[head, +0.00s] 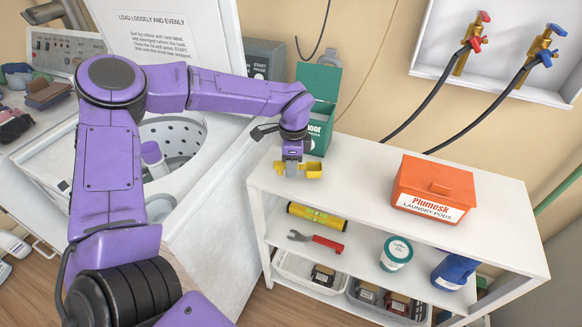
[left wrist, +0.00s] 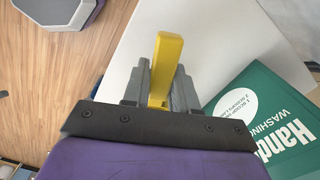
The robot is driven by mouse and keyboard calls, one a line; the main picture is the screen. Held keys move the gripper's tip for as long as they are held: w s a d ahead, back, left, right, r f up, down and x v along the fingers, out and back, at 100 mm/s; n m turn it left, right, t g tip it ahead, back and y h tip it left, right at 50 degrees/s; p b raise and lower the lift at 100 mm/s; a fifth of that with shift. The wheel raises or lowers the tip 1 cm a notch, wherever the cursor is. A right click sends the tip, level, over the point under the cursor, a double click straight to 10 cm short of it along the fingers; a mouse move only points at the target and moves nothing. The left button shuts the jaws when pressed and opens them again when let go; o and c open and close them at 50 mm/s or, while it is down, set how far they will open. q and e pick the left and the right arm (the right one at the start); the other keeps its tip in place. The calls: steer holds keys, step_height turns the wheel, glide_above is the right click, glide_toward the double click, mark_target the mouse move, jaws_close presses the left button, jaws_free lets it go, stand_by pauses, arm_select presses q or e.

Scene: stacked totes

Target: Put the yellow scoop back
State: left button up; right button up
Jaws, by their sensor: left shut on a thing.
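The yellow scoop (head: 314,171) is at the left end of the white shelf unit's top, in front of a green box. My left gripper (head: 292,168) points down and is shut on the scoop. In the left wrist view the yellow handle (left wrist: 165,62) stands between the grey fingers of my left gripper (left wrist: 159,88). I cannot tell whether the scoop touches the shelf top. The green washing powder box (head: 318,82) stands behind the gripper with its lid up. In the left wrist view the box (left wrist: 285,125) is at the right. My right gripper is out of view.
An orange laundry pods box (head: 433,185) stands on the right of the shelf top (head: 360,170), with clear space between. Lower shelves hold a yellow tube (head: 317,216), a red-handled wrench (head: 318,240) and a white-teal tub (head: 396,252). An open top-loading washer (head: 190,180) is at left.

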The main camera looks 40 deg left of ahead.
arm_select(q)
step_height(320, 180, down, 2)
steer(key=shift+s+f, duration=0.1)
steer(key=shift+f+b, duration=0.15)
steer(key=shift+b, duration=0.15)
steer(key=o, duration=0.9)
steer(key=shift+o, duration=0.2)
steer(key=shift+r+p, duration=0.35)
steer(key=shift+p, duration=0.05)
step_height(320, 180, up, 12)
steer(key=shift+d+f+b, duration=0.1)
steer(key=shift+b, duration=0.8)
